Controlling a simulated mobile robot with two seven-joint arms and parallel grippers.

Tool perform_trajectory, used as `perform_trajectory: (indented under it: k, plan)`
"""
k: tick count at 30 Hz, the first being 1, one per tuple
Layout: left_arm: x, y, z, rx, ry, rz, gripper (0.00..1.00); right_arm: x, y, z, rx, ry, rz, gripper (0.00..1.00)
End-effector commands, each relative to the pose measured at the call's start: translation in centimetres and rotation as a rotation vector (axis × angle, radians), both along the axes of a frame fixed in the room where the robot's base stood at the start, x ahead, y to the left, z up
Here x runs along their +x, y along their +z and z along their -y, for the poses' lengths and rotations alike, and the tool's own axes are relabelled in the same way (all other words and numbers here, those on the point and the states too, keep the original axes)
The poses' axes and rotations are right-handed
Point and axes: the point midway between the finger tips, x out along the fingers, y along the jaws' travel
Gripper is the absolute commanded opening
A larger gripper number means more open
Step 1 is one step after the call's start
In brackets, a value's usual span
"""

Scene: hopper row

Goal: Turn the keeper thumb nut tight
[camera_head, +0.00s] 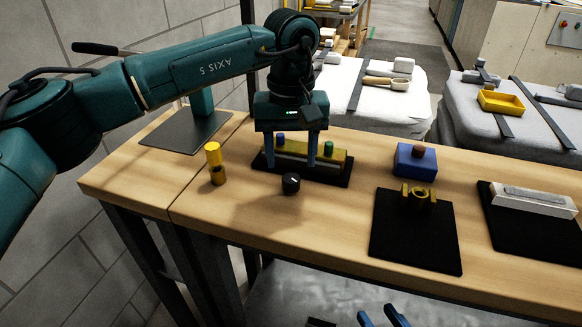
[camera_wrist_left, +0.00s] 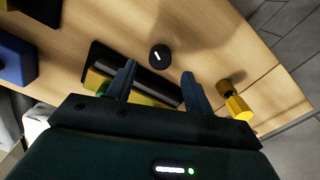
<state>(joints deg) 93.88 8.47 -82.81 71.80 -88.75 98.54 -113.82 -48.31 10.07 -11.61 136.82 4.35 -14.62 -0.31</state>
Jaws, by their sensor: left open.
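A round black knob with a white mark (camera_head: 291,183), which looks like the thumb nut, sits at the front edge of a black-based fixture (camera_head: 338,178). It also shows in the left wrist view (camera_wrist_left: 160,57). My left gripper (camera_head: 311,164) points down over the fixture, behind the knob. Its fingers are apart, with the knob beyond their tips (camera_wrist_left: 157,78) and not between them. My right gripper (camera_head: 382,316) shows only as two separated blue fingertips at the bottom edge.
A yellow cylinder (camera_head: 214,163) stands left of the fixture. To the right are a blue block with a brown knob (camera_head: 415,162), a brass part (camera_head: 420,196) on a black mat (camera_head: 400,245), and a pale bar (camera_head: 535,200) on another mat. Bare wood lies in front of the knob.

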Motion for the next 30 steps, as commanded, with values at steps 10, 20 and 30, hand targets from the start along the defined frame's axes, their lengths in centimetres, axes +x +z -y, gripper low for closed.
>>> perform_trajectory:
  k: [10,20,30]
  plan:
    - [0.0,7.1,0.0,0.000,0.000,0.002,0.52,0.1,-0.3,-0.3,-0.001,0.011,-0.025,0.36]
    - [0.0,8.5,0.0,0.000,-0.001,0.001,0.52,0.5,-0.4,-0.4,-0.002,0.014,-0.024,0.36]
    - [0.0,8.4,0.0,0.000,-0.001,0.001,0.52,0.5,-0.4,-0.4,-0.001,0.012,-0.026,0.36]
